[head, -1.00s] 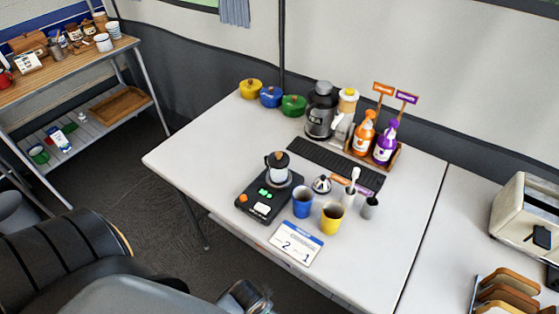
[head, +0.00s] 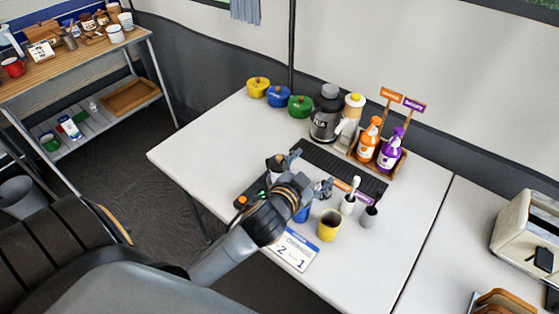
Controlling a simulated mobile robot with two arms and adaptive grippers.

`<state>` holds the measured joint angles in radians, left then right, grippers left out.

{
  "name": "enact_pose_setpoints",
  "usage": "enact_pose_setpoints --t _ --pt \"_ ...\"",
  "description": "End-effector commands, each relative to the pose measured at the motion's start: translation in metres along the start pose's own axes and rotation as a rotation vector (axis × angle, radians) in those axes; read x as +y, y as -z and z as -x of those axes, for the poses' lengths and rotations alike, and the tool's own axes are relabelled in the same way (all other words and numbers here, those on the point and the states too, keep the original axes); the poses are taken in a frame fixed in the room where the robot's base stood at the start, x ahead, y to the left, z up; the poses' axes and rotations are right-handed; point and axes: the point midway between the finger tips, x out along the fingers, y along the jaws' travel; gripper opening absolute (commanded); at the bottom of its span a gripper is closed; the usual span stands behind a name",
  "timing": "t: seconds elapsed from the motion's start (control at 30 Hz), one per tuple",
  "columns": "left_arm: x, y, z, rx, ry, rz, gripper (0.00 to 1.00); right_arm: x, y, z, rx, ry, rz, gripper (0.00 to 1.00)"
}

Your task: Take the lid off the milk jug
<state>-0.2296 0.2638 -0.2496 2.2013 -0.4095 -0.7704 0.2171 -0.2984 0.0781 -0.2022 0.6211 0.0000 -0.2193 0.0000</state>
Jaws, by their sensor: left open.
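A small jug (head: 274,163) with a dark top stands on the black scale (head: 250,190). I take it as the milk jug; two larger lidded vessels stand farther back, a grey one (head: 324,120) and a pale one with a yellow top (head: 354,104). My left gripper (head: 308,172) is open and empty over the scale area, its fingers spread just right of the small jug. My left gripper and wrist hide most of that jug and much of the scale. I cannot tell whether a finger touches the jug. My right gripper is not in view.
A blue cup (head: 301,214), a yellow cup (head: 328,226) and a grey holder (head: 369,216) stand close by on the right. A calendar card (head: 291,250) lies in front. Orange (head: 368,138) and purple (head: 390,150) bottles stand behind. The table's left part is clear.

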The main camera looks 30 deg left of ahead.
Motion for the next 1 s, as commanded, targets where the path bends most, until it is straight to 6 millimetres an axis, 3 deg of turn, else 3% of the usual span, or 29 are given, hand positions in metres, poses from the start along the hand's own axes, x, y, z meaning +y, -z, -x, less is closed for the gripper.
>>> enact_pose_setpoints --t 0.03,0.1,0.2,0.3,0.4,0.53,0.63,0.7,0.77,0.87,1.0 --pt "-0.006 0.038 -0.010 0.136 0.016 -0.044 0.85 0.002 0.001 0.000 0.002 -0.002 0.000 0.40" --pt "-0.006 0.093 -0.016 0.347 0.020 -0.119 0.85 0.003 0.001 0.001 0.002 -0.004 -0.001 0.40" --pt "0.007 0.165 -0.008 0.648 -0.019 -0.257 0.85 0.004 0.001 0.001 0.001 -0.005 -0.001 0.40" --pt "0.034 0.216 0.009 0.914 -0.105 -0.432 0.85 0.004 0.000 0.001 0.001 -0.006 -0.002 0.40" --pt "0.067 0.240 0.029 1.124 -0.242 -0.638 0.85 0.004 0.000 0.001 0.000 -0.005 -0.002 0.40" --pt "0.105 0.231 0.041 1.283 -0.477 -0.953 0.85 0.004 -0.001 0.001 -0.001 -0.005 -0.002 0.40" --pt "0.116 0.200 0.035 1.292 -0.692 -1.218 0.85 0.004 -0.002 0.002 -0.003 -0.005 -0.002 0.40" --pt "0.109 0.171 0.025 1.230 -0.852 -1.400 0.85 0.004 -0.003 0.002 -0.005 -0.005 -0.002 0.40" --pt "0.092 0.145 0.012 1.130 -0.986 -1.549 0.85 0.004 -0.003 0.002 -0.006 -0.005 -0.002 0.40" --pt "0.044 0.104 -0.008 0.879 -1.193 -1.753 0.85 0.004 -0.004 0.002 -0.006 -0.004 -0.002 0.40" --pt "-0.042 0.070 -0.022 0.461 -1.395 -1.907 0.85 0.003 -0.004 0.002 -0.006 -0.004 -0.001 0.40"
